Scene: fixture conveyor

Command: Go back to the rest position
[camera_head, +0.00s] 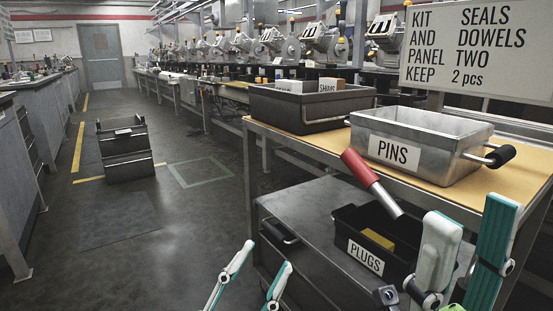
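My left gripper (268,254) is at the bottom centre, over the floor beside the lower shelf. Its two white and teal fingers stand apart with nothing seen between them. My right gripper (472,208) is at the lower right, in front of the bench and right of the PLUGS bin. Its white finger and teal finger are well apart, with nothing seen held. The lower parts of both grippers are cut off by the frame's bottom edge.
A metal PINS bin (450,164) and black bin (300,119) stand on the bench (330,143). A crate (127,167) stands on the open floor.

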